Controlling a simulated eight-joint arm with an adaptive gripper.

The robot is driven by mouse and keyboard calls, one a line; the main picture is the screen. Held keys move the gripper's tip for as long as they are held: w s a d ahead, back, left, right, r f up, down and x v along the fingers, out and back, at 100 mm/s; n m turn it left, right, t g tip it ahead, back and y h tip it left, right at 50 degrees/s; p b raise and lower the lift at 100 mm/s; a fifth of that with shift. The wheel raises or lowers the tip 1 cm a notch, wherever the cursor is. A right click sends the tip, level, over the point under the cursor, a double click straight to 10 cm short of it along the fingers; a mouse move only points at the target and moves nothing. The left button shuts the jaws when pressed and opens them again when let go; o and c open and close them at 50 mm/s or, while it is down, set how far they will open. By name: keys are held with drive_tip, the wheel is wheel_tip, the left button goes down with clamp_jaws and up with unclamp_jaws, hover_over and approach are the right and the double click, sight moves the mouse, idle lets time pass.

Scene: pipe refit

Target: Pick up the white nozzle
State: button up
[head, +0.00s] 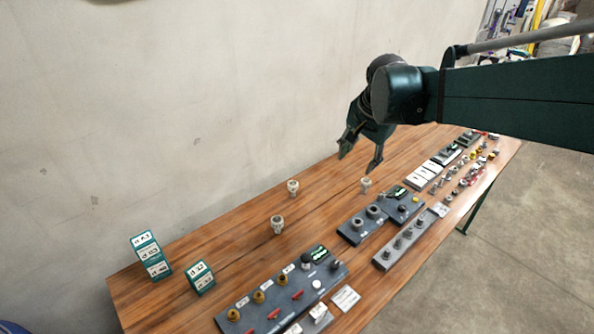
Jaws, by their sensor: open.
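Three small pale, whitish fittings that look like nozzles stand upright on the wooden table: one at the back (293,187), one nearer the front (277,224), and one to the right (366,184). I cannot tell from their looks which is the white nozzle. My gripper (358,163) is open and empty, with its fingers pointing down. In the picture its fingertips are just above the right fitting and apart from it. The exact height of the gripper above the table is hard to tell.
A dark panel with brass and red valves (265,300) lies at the front. Grey blocks with fittings (352,231) stand right of centre. Green-and-white boxes (151,256) stand at left. Many small parts (470,175) lie at the far right. The wall (150,110) runs behind the table.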

drive_tip(key=w+a+f+m, duration=0.2)
drive_tip(key=w+a+f, duration=0.25)
drive_tip(key=w, duration=0.45)
drive_tip(key=m+g, duration=0.4)
drive_tip(key=m, duration=0.3)
hover_over(293, 183)
drive_tip(key=shift+h, duration=0.3)
drive_tip(key=f, duration=2.4)
drive_tip(key=shift+s+d+f, duration=0.1)
drive_tip(key=shift+d+f, duration=0.15)
drive_tip(key=shift+f, duration=0.05)
drive_tip(key=shift+a+f, duration=0.3)
drive_tip(key=shift+f, duration=0.3)
drive_tip(key=shift+f+b, duration=0.35)
drive_tip(key=shift+f, duration=0.9)
drive_tip(key=shift+f, duration=0.1)
